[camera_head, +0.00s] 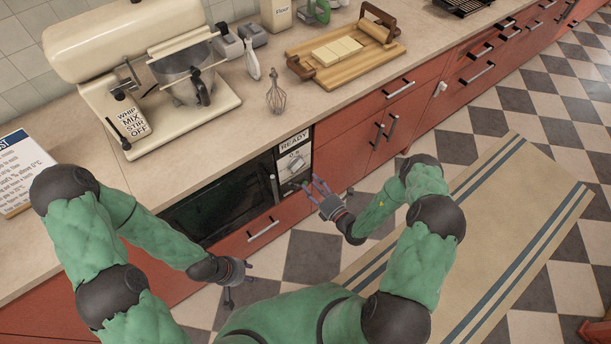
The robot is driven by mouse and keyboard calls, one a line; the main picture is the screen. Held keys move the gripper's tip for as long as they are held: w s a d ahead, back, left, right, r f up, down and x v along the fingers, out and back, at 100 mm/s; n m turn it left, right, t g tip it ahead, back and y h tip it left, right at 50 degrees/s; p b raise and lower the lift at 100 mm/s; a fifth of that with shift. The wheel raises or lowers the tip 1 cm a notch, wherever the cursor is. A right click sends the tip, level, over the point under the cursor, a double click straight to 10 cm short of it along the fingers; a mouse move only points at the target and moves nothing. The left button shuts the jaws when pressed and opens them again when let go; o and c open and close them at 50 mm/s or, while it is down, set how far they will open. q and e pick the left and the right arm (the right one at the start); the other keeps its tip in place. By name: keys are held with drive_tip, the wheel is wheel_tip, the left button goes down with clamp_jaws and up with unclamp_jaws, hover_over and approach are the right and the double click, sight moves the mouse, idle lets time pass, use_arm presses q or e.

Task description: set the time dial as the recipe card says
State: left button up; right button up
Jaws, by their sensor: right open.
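The recipe card (22,176) stands on the counter at the far left, cut off by the picture edge, and its small text is only partly readable. The oven (222,205) is built in under the counter. Its light control panel is right of the door, with a "READY" label (294,142) on top. A dial (296,164) sits below the label; its setting is too small to read.
The oven door handle (275,189) stands upright beside the panel. A cream mixer (150,75) with a lever plate stands on the counter. A whisk (276,93) and a wooden board (345,58) lie further right. A striped rug (490,225) covers the floor at right.

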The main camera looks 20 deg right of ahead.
drive_tip(key=v, duration=0.3)
drive_tip(key=shift+s, duration=0.25)
idle(0.4)
